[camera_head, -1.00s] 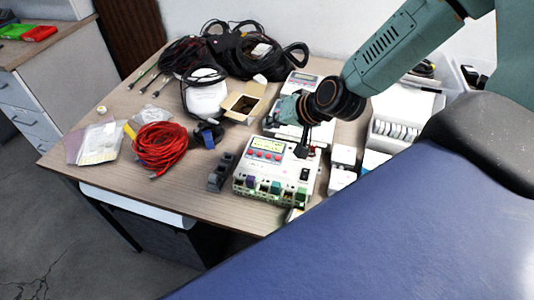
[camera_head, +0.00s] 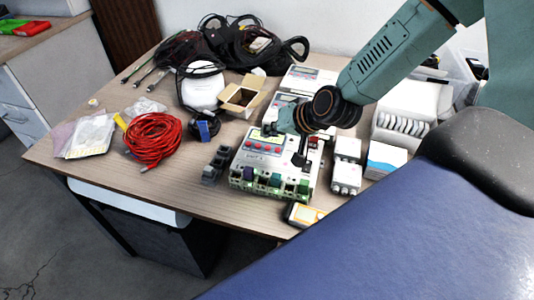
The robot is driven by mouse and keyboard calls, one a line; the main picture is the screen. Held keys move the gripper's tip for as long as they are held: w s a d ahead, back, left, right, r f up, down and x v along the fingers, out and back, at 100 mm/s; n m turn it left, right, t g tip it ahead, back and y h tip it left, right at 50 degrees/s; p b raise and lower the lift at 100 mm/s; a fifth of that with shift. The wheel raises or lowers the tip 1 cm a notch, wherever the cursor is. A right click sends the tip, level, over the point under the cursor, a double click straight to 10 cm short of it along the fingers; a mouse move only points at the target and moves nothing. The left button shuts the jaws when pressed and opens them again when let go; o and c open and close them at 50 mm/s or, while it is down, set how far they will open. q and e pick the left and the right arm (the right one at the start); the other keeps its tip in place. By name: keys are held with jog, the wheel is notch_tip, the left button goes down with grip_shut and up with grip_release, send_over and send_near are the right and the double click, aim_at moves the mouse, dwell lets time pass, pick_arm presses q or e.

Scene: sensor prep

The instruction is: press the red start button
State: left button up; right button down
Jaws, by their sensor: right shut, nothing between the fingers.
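A white test unit (camera_head: 238,182) sits on the wooden table, with a small display, a row of red buttons (camera_head: 262,174) and coloured sockets along its front edge. I cannot tell which red button is the start button. The gripper hides part of the unit's upper right. My left gripper is not in view.
Red coiled cable (camera_head: 153,138), an open cardboard box (camera_head: 243,96) and black cables (camera_head: 235,45) lie left and behind. Grey connector blocks (camera_head: 216,164) stand beside the unit.

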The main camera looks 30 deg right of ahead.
aim_at(268, 148)
jog(key=shift+d+f+b, duration=0.2)
jog(key=shift+f+b, duration=0.45)
jog(key=shift+f, duration=0.5)
jog(key=shift+a, duration=0.1)
jog(key=shift+r, duration=0.15)
jog(key=shift+f+b, duration=0.3)
jog(key=shift+f, duration=0.2)
